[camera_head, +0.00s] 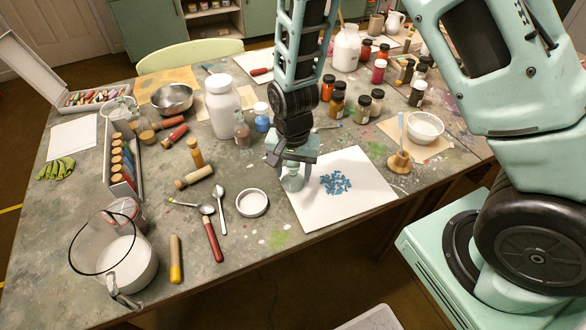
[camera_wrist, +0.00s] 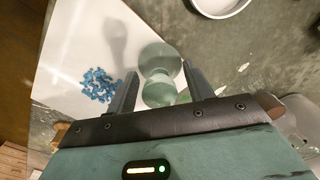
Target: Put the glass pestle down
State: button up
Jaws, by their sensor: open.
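The glass pestle (camera_wrist: 159,68) is a pale green, translucent glass piece with a broad round foot and a rounded knob. It stands on the white board (camera_head: 352,208) near the board's left edge. In the head view the pestle (camera_head: 292,181) shows just under my gripper. My gripper (camera_wrist: 157,84) is open, with one finger on each side of the pestle's knob. Gaps show between the fingers and the glass in the wrist view. A pile of blue pigment pieces (camera_head: 335,183) lies on the board to the right of the pestle.
A white round dish (camera_head: 252,203) and two spoons (camera_head: 220,201) lie left of the board.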

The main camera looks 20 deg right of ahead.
notch_tip(320, 180, up, 12)
jog(key=shift+f, duration=0.1)
jog(key=s+a+r+n, duration=0.3)
jog(key=s+n, duration=0.4)
jog(key=s, duration=0.3)
jog(key=s+a+r+n, duration=0.3)
jog(key=s+r+n, duration=0.2)
jog(key=s+n, duration=0.3)
jog(key=shift+s+r+y, duration=0.3)
jog(key=shift+s+r, duration=0.05)
jog(key=shift+s, duration=0.65)
jog(key=shift+a, duration=0.1)
